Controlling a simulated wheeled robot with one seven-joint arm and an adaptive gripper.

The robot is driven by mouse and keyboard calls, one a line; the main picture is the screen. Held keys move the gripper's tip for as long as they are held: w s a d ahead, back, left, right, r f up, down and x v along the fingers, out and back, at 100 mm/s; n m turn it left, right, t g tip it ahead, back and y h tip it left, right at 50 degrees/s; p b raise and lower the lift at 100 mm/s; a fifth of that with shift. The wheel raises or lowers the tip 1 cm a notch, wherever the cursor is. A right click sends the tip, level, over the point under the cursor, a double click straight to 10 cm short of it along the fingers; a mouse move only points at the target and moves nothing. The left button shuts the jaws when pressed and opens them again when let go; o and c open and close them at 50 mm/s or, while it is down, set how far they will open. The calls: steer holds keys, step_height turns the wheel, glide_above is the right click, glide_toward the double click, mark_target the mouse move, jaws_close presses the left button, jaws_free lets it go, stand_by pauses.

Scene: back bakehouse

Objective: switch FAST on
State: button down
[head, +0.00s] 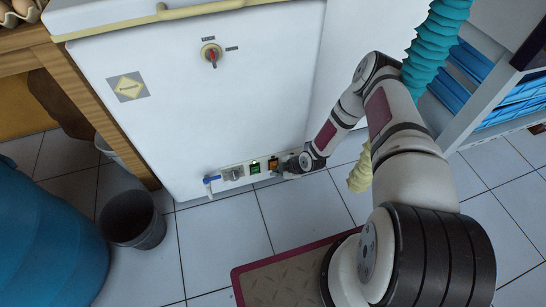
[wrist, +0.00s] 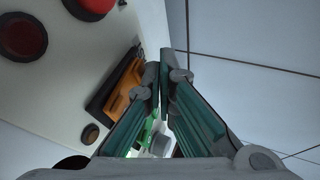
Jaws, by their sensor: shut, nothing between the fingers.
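The white freezer (head: 190,100) has a low control panel near the floor. On it are a green switch (head: 255,168), which looks lit, and an orange switch (head: 273,162) in a dark frame to its right. I cannot read any FAST label. My gripper (head: 284,170) is at the right end of the panel, beside the orange switch. In the wrist view my gripper's fingers (wrist: 164,78) are together and empty. The orange switch (wrist: 123,92) is just left of the fingertips; I cannot tell whether they touch. Some green shows behind the fingers.
A blue-handled tap (head: 211,180) and a grey dial (head: 233,174) are left of the switches. The wrist view shows red round parts (wrist: 22,37). A dark bin (head: 133,218) and a red-edged mat (head: 285,280) are on the tiles. A shelf (head: 490,85) stands right.

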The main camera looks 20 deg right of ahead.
steer(key=shift+s+r+p, duration=0.1)
steer(key=shift+r+p, duration=0.2)
steer(key=shift+r, duration=0.5)
